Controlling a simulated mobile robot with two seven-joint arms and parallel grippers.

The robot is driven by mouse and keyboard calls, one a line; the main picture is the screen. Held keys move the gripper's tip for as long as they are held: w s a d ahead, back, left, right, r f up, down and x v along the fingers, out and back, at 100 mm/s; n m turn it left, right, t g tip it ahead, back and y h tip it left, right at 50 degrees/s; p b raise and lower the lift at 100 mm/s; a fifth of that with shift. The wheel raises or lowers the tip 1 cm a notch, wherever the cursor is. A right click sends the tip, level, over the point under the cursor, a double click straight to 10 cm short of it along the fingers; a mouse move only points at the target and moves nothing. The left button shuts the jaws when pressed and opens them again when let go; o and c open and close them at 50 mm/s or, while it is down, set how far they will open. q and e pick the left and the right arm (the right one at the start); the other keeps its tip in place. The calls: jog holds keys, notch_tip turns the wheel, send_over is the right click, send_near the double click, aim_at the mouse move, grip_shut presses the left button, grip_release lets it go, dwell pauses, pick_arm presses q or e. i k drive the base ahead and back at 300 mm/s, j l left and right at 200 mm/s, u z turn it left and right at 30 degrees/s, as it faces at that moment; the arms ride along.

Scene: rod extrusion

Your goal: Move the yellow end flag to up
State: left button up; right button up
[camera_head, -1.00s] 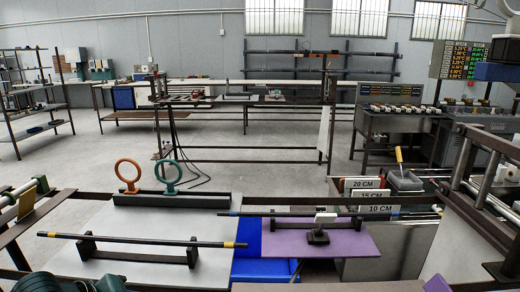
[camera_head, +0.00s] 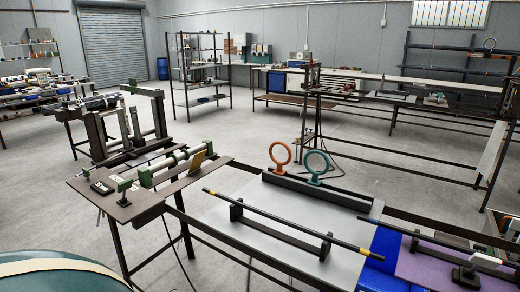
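The plate stands tilted beside the end of the pale roller bar. How its lower edge is fixed is too small to tell. Neither of my grippers shows in the head view. A large dark green rounded shape with a beige band fills the bottom left corner and looks like part of my own arm or body.
The brown table (camera_head: 130,203) holds green-capped supports. Right of it, a grey table (camera_head: 270,245) carries a black rod (camera_head: 285,220) on a stand, with orange and teal rings (camera_head: 316,166) behind. A dark frame (camera_head: 120,125) stands behind left. Open floor lies left of the brown table.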

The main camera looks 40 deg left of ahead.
aim_at(197, 162)
jog(key=u, duration=1.7)
jog(key=j+u, duration=0.1)
jog(key=i+j, duration=0.05)
jog(key=j, duration=0.05)
